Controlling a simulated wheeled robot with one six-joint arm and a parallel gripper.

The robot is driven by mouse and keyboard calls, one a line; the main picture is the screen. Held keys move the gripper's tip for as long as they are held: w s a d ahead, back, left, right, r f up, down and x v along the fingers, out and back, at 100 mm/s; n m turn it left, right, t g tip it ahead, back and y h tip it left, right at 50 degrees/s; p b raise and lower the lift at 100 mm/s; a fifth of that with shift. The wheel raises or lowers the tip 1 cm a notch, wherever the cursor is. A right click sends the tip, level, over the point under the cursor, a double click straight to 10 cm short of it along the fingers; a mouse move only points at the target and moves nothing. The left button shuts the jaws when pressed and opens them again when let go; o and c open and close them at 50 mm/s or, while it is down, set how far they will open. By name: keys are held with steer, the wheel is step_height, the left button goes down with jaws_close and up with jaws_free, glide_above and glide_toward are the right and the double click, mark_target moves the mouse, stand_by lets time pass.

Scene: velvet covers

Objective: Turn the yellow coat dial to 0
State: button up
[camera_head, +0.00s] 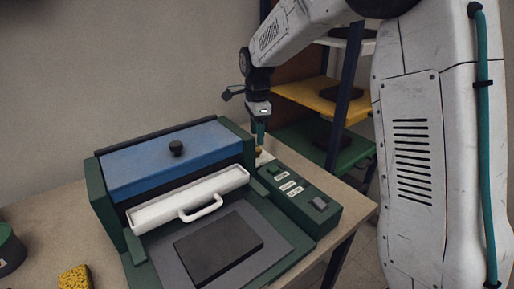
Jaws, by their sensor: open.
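The yellow coat dial (258,150) is a small yellow spot at the far end of the green control panel (310,228), on the right side of a green machine (105,200). My gripper (260,141) points down from above, its teal fingertips at or just over the dial. The gripper is open. It partly hides the dial, and I cannot tell whether the fingers touch it or stand around it. The dial's pointer and scale are too small to read. White labels (291,187) sit along the panel, with a grey knob (319,203) near its front end.
A yellow speckled sponge (75,278) and a dark green round object (8,250) lie left. Shelves (310,97) stand behind.

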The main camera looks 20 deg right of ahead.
mark_target(257, 149)
step_height(257, 149, down, 6)
steer(key=c, duration=1)
